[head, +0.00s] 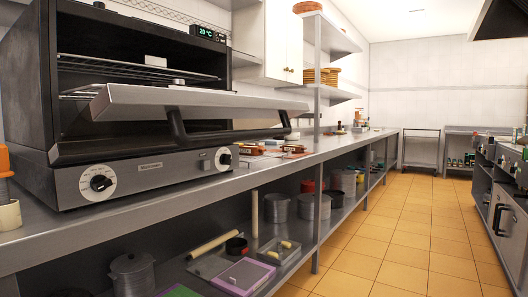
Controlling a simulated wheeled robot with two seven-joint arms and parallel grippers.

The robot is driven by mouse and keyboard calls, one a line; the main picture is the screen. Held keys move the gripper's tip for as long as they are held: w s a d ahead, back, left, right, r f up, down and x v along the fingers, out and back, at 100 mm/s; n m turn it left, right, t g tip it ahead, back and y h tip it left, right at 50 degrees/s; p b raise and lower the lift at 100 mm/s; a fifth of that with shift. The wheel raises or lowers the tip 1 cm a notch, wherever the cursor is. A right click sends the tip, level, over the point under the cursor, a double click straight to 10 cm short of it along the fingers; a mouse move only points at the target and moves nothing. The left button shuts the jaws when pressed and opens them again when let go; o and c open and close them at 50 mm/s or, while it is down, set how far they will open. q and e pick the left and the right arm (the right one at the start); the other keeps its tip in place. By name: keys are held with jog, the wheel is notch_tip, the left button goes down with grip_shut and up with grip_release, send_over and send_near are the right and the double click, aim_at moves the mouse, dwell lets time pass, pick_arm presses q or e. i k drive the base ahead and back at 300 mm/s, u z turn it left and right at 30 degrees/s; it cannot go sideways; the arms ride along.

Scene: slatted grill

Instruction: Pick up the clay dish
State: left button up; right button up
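A round, brown-orange dish (307,7) sits on the top wall shelf at the upper middle, and its colour fits a clay dish. I cannot tell from this distance which of these is the clay dish. Neither of my grippers shows in the head view.
A large oven (130,130) with its front door (200,103) swung out stands on the long steel counter (165,207). Pots, trays and a rolling pin (215,245) lie on the shelf below. The tiled floor (400,235) is clear, with stoves (510,195) on the right.

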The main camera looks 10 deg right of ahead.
aim_at(251, 150)
jog(key=z, duration=0.7)
jog(key=i, duration=1.6)
jog(key=u, duration=0.85)
jog(key=k, duration=0.45)
jog(key=z, duration=1.4)
jog(key=i, duration=1.15)
jog(key=u, duration=2.7)
